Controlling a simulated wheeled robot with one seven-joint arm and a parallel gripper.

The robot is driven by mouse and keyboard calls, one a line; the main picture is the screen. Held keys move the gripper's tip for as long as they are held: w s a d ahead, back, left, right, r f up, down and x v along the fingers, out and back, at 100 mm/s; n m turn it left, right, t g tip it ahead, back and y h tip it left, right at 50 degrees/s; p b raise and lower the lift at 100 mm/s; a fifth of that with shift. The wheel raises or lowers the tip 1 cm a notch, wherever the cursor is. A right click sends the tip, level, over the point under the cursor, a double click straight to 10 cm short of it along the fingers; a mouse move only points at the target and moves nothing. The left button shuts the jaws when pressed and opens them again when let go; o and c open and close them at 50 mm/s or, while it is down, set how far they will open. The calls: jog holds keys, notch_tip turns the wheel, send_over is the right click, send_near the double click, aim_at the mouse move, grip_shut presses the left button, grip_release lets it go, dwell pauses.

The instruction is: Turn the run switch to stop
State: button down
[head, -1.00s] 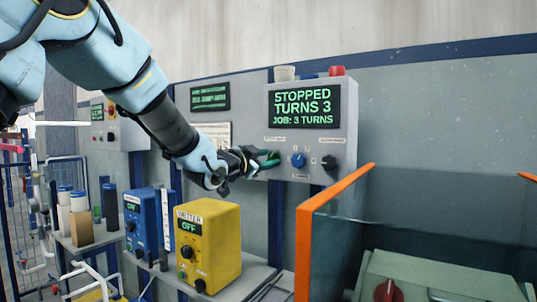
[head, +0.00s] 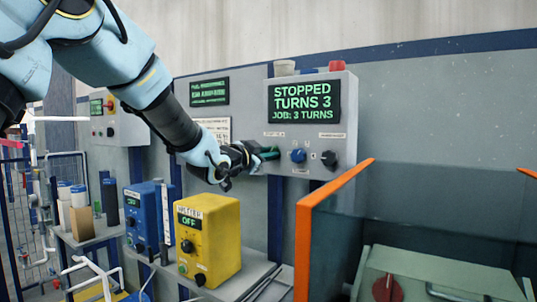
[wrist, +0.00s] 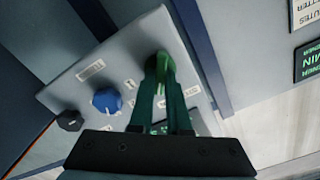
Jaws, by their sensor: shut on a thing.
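The grey control box (head: 345,110) hangs on the wall, and its green-lit screen (head: 305,100) reads STOPPED, TURNS 3, JOB: 3 TURNS. My gripper (head: 268,153) is at the lower left of its front face. In the wrist view, my gripper's green fingers (wrist: 160,72) close together on a green knob (wrist: 160,60), the run switch, at the end of the knob row. The fingers hide most of it, so its pointer direction cannot be read. A blue knob (head: 298,156) and a black knob (head: 329,158) sit to its right in the head view.
A red button (head: 336,66) and a pale cup-like piece (head: 284,69) top the box. A yellow meter box (head: 215,235) and a blue box (head: 145,215) stand on the shelf below. An orange-edged clear guard (head: 305,250) stands at front right.

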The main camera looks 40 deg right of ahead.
jog(key=shift+n, duration=0.3)
jog(key=shift+w+a+n+p, duration=0.1)
jog(key=shift+n+p, duration=0.1)
jog(key=shift+n, duration=2.05)
jog(key=shift+w+d+n+p, duration=0.1)
jog(key=shift+n+p, duration=0.15)
jog(key=shift+n, duration=1.95)
jog(key=shift+w+a+n+p, duration=0.1)
jog(key=shift+n+p, duration=0.1)
jog(key=shift+n, duration=2.05)
jog(key=c, duration=0.9)
grip_release()
